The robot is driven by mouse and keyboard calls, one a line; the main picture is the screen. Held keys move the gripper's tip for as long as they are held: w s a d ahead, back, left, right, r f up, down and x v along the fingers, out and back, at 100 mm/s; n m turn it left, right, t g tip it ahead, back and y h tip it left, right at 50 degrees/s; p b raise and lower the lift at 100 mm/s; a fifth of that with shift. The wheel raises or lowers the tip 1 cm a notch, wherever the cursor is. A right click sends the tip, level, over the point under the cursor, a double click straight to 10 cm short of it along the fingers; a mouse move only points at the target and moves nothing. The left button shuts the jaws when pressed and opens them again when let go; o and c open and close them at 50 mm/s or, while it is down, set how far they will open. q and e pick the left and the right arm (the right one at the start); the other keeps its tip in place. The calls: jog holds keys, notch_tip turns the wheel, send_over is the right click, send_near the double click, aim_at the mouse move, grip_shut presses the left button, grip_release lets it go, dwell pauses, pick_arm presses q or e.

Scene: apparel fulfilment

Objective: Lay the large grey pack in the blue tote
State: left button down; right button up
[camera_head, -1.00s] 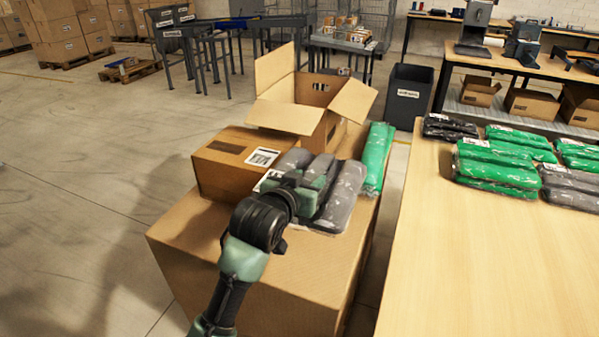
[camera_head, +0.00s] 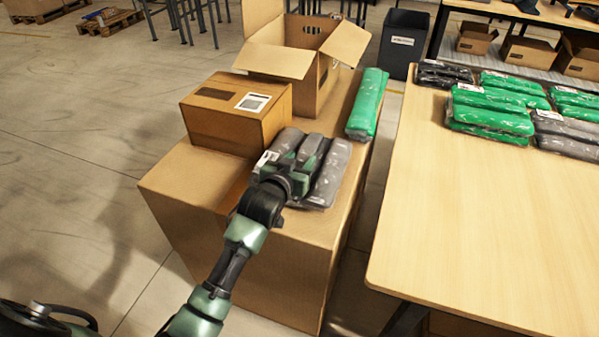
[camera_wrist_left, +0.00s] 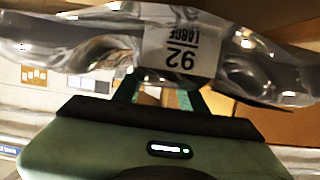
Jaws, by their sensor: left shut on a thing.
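The large grey pack (camera_head: 328,176) is a clear-wrapped grey bundle over the top of a big cardboard box. My left gripper (camera_head: 300,172) is shut on it from the near side and covers its middle. I cannot tell whether the pack touches the box top. In the left wrist view the wrapped pack (camera_wrist_left: 90,52) lies across the jaws (camera_wrist_left: 163,92), its white label reading "92 LARGE" upside down. The blue tote is not in view now. My right gripper is not in view.
A taped carton (camera_head: 235,112) and an open carton (camera_head: 325,60) stand behind the pack on the big box (camera_head: 265,255). A green pack (camera_head: 367,103) lies at its right. The table (camera_head: 480,220) at right holds several packs; its near part is clear. A dark bin (camera_head: 405,48) stands behind.

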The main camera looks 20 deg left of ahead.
pick_arm(q)
notch_tip(320, 180, down, 4)
jog(key=shift+f, duration=0.1)
jog(key=c, duration=0.8)
grip_release()
